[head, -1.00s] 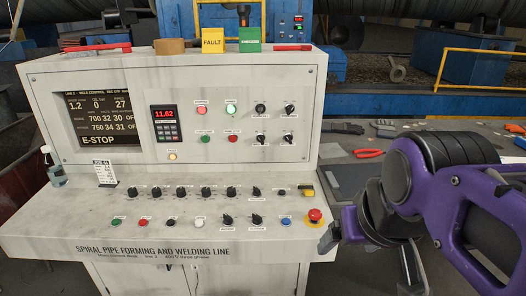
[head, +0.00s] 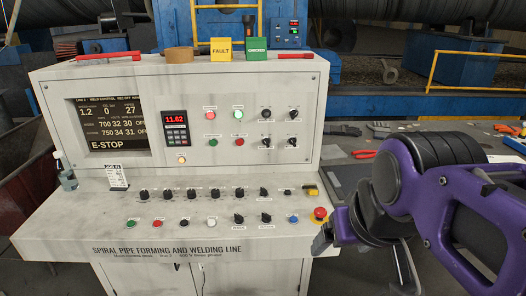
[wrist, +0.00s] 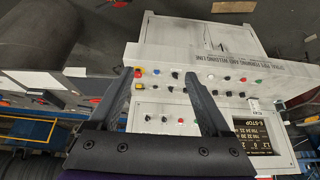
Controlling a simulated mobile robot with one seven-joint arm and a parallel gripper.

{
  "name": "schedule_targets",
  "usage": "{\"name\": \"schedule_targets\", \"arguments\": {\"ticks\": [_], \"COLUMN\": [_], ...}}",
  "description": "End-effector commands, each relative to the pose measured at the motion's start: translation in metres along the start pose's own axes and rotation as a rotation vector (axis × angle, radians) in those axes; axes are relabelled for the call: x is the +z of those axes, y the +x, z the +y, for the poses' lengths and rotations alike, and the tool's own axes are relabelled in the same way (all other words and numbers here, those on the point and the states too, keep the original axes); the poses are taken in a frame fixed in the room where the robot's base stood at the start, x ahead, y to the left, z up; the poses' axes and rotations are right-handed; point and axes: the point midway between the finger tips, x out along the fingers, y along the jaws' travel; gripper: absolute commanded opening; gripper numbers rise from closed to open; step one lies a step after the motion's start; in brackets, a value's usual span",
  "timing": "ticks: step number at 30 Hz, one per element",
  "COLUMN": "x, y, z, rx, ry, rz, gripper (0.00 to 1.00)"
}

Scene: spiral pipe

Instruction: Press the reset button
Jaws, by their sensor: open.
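The grey control console (head: 220,180) carries several small buttons. A blue button (head: 293,219) sits at the right of its lower row, left of the red mushroom button (head: 320,213). Labels are too small to read, so I cannot tell which button is reset. In the wrist view, upside down, the blue button (wrist: 156,71) and the red mushroom button (wrist: 138,73) show between my fingers. My gripper (head: 366,262) is open and empty at the console's right front corner, apart from the blue button. The gripper also shows in the wrist view (wrist: 160,82).
The console screen (head: 108,127) reads E-STOP. A small bottle (head: 66,172) and a card (head: 117,177) stand at the left of the panel. A table (head: 345,172) with tools lies beyond my arm. A yellow rail (head: 478,55) stands at the back right.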

Motion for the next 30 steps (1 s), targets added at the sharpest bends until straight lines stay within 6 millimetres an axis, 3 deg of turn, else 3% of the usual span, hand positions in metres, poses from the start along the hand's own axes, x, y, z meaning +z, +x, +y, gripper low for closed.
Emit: {"name": "schedule_targets", "arguments": {"ticks": [2, 15, 30], "x": [-0.0003, -0.0004, -0.0003], "y": [-0.0006, -0.0007, -0.0006], "z": [0.0, 0.0, 0.0], "rx": [0.0, 0.0, 0.0], "ry": [0.0, 0.0, 0.0], "rz": [0.0, 0.001, 0.001], "gripper": [0.77, 0.0, 0.0]}}
